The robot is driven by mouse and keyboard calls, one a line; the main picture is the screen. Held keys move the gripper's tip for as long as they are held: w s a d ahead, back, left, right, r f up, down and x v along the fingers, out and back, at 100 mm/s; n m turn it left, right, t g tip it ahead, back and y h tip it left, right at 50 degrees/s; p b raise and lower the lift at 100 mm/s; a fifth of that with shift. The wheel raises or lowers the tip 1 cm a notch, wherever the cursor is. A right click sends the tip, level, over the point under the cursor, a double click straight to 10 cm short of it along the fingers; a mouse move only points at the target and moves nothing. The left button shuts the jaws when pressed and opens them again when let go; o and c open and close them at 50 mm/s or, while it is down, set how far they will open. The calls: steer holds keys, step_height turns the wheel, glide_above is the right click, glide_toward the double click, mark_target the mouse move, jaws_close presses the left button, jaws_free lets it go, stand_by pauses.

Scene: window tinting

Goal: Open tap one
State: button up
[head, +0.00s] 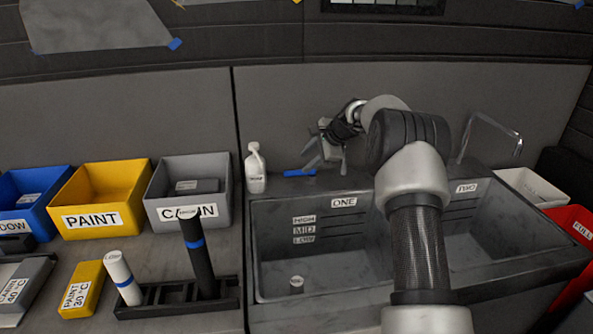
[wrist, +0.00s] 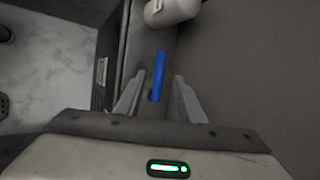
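The sink has two basins, the left labelled ONE (head: 344,202) and the right labelled TWO (head: 467,187). A blue lever (head: 299,172) lies on the ledge behind basin ONE, near its left corner. It also shows in the wrist view (wrist: 158,75), where its lower end appears between my fingers. My gripper (head: 326,162) is over the back ledge, just right of the lever. In the wrist view my gripper (wrist: 160,97) is open, with a finger on each side of the lever. I cannot tell whether they touch. The spout at basin ONE is not clearly visible behind my arm.
A white soap bottle (head: 256,169) stands left of the lever, close beyond my fingertips in the wrist view (wrist: 172,10). A wall rises behind the ledge. A thin spout (head: 487,128) stands behind basin TWO. Yellow PAINT (head: 92,220) and grey bins (head: 170,216) sit left.

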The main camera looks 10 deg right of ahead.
mark_target(294, 172)
steer(key=x, duration=0.8)
steer(key=shift+w, duration=0.1)
steer(key=shift+c, duration=0.2)
jaws_close()
